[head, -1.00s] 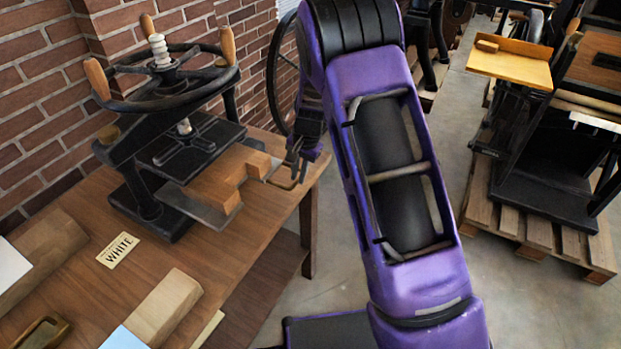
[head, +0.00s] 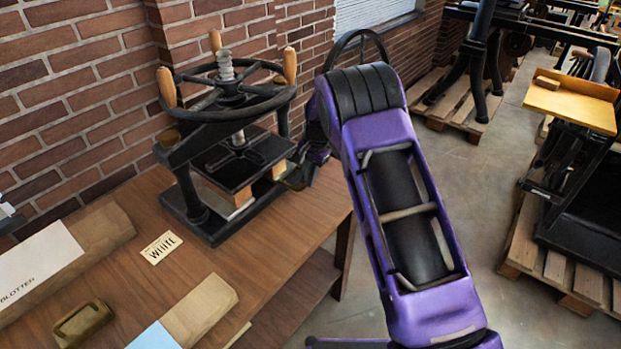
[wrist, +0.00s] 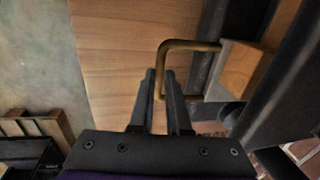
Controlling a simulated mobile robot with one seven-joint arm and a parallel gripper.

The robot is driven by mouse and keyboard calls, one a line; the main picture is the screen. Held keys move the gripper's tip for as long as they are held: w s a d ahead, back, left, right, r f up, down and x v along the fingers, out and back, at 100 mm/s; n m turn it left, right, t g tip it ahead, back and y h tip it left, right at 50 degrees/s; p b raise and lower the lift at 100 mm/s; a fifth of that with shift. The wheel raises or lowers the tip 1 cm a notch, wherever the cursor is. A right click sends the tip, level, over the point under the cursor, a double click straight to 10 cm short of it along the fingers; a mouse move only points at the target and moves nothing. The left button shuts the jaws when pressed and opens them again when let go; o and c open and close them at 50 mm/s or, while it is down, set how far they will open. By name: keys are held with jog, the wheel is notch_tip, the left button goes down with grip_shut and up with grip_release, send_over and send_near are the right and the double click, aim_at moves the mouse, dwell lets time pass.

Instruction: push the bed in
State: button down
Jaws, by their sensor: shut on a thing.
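The black hand press (head: 235,155) with its spoked wheel (head: 228,90) stands on the wooden table by the brick wall. Its bed is mostly under the platen and largely hidden in the head view; wooden blocks (head: 242,197) on it show just below the platen's edge. The bed's brass handle (wrist: 190,45) is a U-shaped bar in the wrist view, fixed by a wooden block (wrist: 240,70). My gripper (wrist: 160,78) is shut on the handle's outer bar.
Other presses stand on pallets (head: 550,265) at the right.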

jog(key=shift+w+a+r, duration=0.15)
jog(key=shift+a, duration=0.1)
jog(key=c, duration=0.9)
grip_release()
jog(key=shift+d+r, duration=0.1)
jog(key=shift+r, duration=0.1)
jog(key=r, duration=0.5)
jog(key=s+d+r, duration=0.1)
jog(key=r, duration=0.5)
jog(key=d+r, duration=0.1)
jog(key=r, duration=0.4)
jog(key=shift+s+d+r, duration=0.2)
jog(key=shift+s+r, duration=0.05)
jog(key=shift+s, duration=0.15)
